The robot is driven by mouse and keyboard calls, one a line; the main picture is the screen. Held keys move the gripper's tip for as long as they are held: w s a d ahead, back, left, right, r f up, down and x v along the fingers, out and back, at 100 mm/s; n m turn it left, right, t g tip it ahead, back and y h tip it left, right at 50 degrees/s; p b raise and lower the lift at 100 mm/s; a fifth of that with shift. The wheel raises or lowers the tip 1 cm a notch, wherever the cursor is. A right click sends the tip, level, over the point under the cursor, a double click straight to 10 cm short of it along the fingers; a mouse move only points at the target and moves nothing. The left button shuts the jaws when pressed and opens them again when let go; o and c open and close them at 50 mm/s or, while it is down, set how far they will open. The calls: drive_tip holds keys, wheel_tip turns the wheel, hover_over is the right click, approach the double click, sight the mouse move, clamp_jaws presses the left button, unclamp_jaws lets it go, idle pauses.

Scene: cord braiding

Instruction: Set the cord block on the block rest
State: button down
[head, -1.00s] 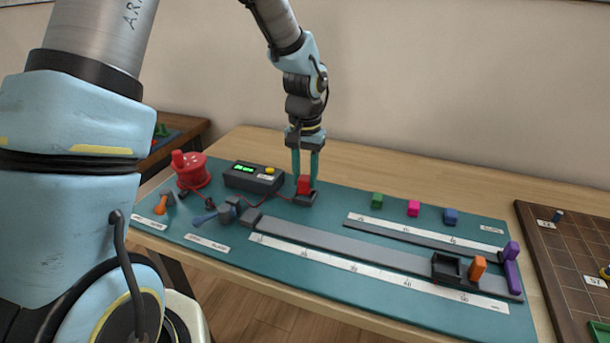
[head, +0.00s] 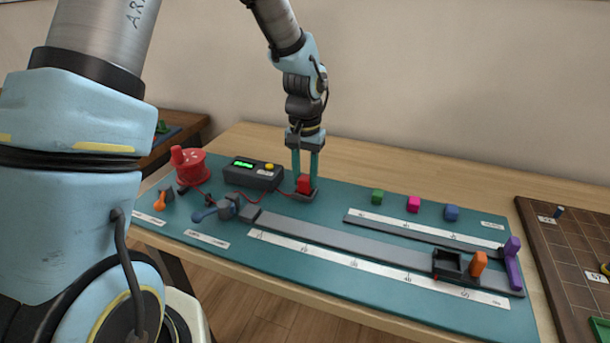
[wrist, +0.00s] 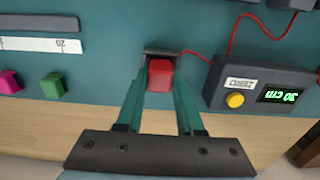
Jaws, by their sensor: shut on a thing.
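The red cord block (head: 304,183) is between the fingers of my gripper (head: 305,178), which is shut on it. The block is also seen in the wrist view (wrist: 160,76), between the green fingertips (wrist: 160,92). The dark block rest (head: 300,197) is directly under the block in the head view, and its dark edge (wrist: 163,51) shows just beyond the block in the wrist view. The block looks upright and in or right at the rest; I cannot tell whether it bears fully on it. A red cord runs from the block's side toward the meter.
A meter box (head: 253,175) with a green display and yellow button stands left of the rest, with a red spool (head: 190,168) beyond it. Small green (head: 377,196), pink (head: 413,204) and blue blocks (head: 451,212) lie to the right. A long grey rail (head: 340,240) runs in front.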

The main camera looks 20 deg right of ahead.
drive_tip(key=shift+f, duration=0.4)
drive_tip(key=shift+c, duration=2.3)
unclamp_jaws()
drive_tip(key=shift+r+p, duration=3)
drive_tip(key=shift+r, duration=1.05)
drive_tip(key=shift+a, duration=0.1)
drive_tip(key=s+a+r+n, duration=0.1)
drive_tip(key=a+r+n, duration=0.1)
drive_tip(key=a, duration=0.8)
drive_tip(key=s+a+r+n+t, duration=0.1)
drive_tip(key=a+r+n, duration=0.1)
drive_tip(key=a, duration=0.8)
drive_tip(key=s+a+r+n, duration=0.2)
drive_tip(key=a+n, duration=0.1)
drive_tip(key=a, duration=0.7)
drive_tip(key=shift+r+t, duration=0.15)
drive_tip(key=shift+t, duration=0.15)
